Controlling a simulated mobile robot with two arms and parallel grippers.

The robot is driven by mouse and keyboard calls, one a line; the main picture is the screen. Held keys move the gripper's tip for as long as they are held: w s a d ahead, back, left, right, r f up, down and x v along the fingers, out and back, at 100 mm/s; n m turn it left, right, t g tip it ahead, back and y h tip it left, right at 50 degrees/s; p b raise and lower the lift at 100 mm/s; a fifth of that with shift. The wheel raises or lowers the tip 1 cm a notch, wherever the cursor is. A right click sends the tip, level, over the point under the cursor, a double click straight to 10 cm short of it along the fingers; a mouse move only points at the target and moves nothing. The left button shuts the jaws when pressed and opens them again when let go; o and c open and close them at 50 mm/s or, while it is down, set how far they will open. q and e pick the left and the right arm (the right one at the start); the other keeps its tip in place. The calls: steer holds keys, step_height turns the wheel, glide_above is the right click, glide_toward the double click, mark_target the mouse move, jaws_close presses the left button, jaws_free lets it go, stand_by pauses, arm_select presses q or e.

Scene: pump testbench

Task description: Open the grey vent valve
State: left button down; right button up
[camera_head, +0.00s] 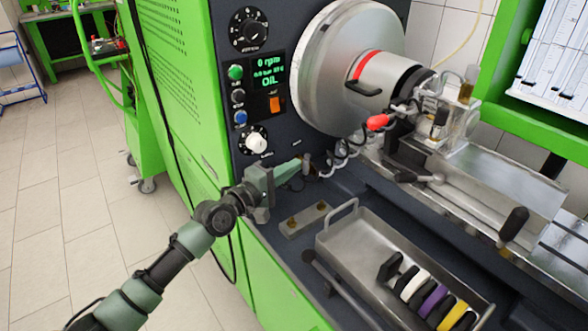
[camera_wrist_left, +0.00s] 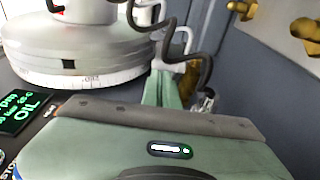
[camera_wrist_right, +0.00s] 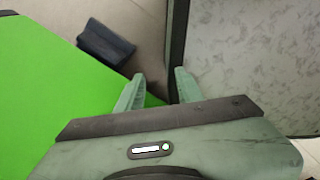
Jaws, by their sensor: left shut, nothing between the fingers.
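My left gripper (camera_head: 297,164) reaches in from the left, below the dial panel, with its fingers shut and empty. Its tips are close beside a small grey-and-brass fitting (camera_head: 308,168) at the foot of the round metal drum. In the left wrist view the shut fingers (camera_wrist_left: 164,82) point at a brass part (camera_wrist_left: 190,78), with a small silver metal piece (camera_wrist_left: 206,102) to its right. I cannot tell whether this fitting is the grey vent valve or whether the tips touch it. My right gripper (camera_wrist_right: 158,84) is open and empty, and appears only in its own wrist view.
The metal drum (camera_head: 325,70) and coiled dark hoses (camera_head: 345,155) stand close behind the fitting. A metal tray (camera_head: 355,240) with several coloured rings lies at the front right. A small plate with brass studs (camera_head: 305,219) is beside it. The display (camera_head: 268,74) reads 0 rpm.

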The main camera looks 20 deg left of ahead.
arm_select(q)
steer(key=shift+s+d+p, duration=0.1)
steer(key=shift+d+p, duration=0.15)
steer(key=shift+p, duration=0.05)
arm_select(e)
steer(key=shift+w+a+r, duration=0.1)
steer(key=shift+w+r, duration=0.25)
steer(key=shift+w, duration=0.15)
arm_select(q)
steer(key=shift+d, duration=0.3)
arm_select(e)
steer(key=shift+d+r, duration=0.25)
arm_select(q)
steer(key=shift+d+r+p, duration=0.1)
steer(key=shift+d+p, duration=0.15)
steer(key=shift+p, duration=0.25)
steer(key=shift+w+d+p, duration=0.15)
steer(key=shift+d+p, duration=0.4)
steer(key=shift+d, duration=0.3)
steer(key=shift+w+d+p, duration=0.15)
steer(key=shift+d+p, duration=0.35)
steer(key=shift+d, duration=0.35)
arm_select(e)
steer(key=shift+r, duration=1.3)
steer(key=shift+a, duration=0.1)
arm_select(q)
steer(key=shift+s, duration=0.1)
arm_select(e)
steer(key=shift+a, duration=0.2)
